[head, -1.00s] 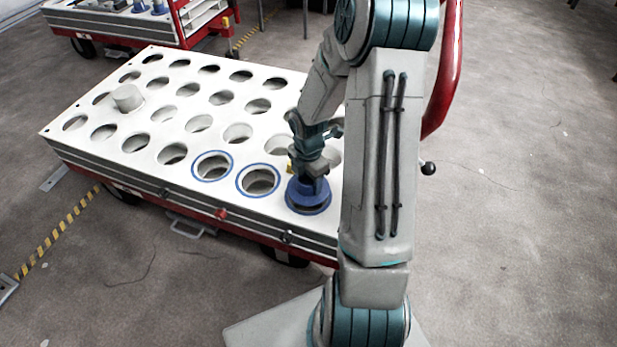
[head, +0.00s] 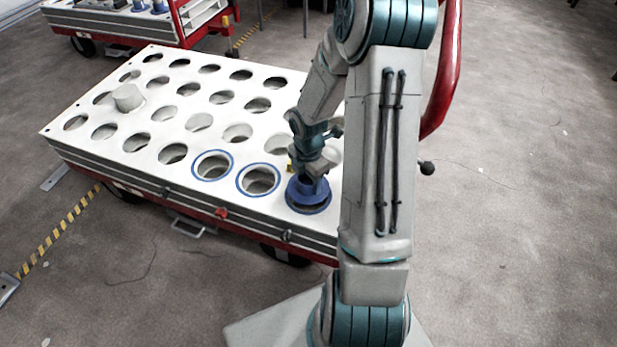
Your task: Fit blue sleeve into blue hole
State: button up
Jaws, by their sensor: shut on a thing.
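The blue sleeve (head: 309,199) is at the front right of the white cart top, over a hole position in the front row. It looks upright, with a wide lower flange; a dark gap shows around its lower part, and I cannot tell how deep it sits. My gripper (head: 312,176) is shut on the upper part of the sleeve from above. My arm hides part of the cart's right end. Two blue-ringed holes, one (head: 259,195) just left of the sleeve and one (head: 194,165) further left, are empty.
The white cart top (head: 215,138) has several other open holes. A pale cylinder (head: 127,97) stands at its left. A small yellow piece shows behind the sleeve. Another cart (head: 110,30) with blue parts stands at the back left. The floor on the right is clear.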

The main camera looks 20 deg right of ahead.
jog(key=shift+f+b, duration=0.85)
jog(key=shift+f, duration=0.8)
jog(key=o, duration=1.2)
notch_tip(320, 180, up, 14)
jog(key=p, duration=0.6)
jog(key=shift+f, duration=0.1)
